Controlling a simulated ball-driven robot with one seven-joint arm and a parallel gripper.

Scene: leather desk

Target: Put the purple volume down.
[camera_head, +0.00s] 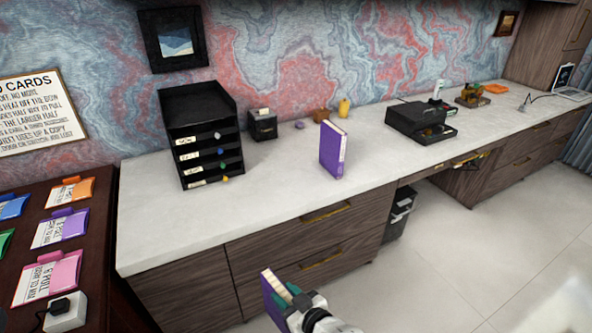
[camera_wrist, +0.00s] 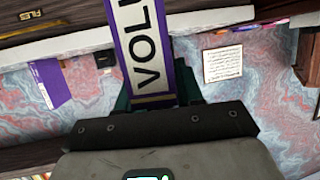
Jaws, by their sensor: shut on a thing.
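A purple volume (camera_wrist: 145,55) is gripped in my gripper (camera_head: 287,297), with large letters reading "VOL" on its white label. In the head view the held purple volume (camera_head: 270,304) is at the bottom, upright, in front of the drawer fronts and below the counter top level in the picture. Teal finger parts show beside it; the fingertips are partly hidden. A second purple volume (camera_head: 333,150) stands upright alone on the pale counter (camera_head: 270,200). A purple shape (camera_wrist: 56,84) at the left of the wrist view looks like this standing volume.
A black tray stack (camera_head: 203,130) and a small black box (camera_head: 263,125) stand at the counter's back left. A black machine (camera_head: 421,121) stands farther right. The counter front left of the standing volume is clear. A dark table (camera_head: 100,255) with colored cards is at left.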

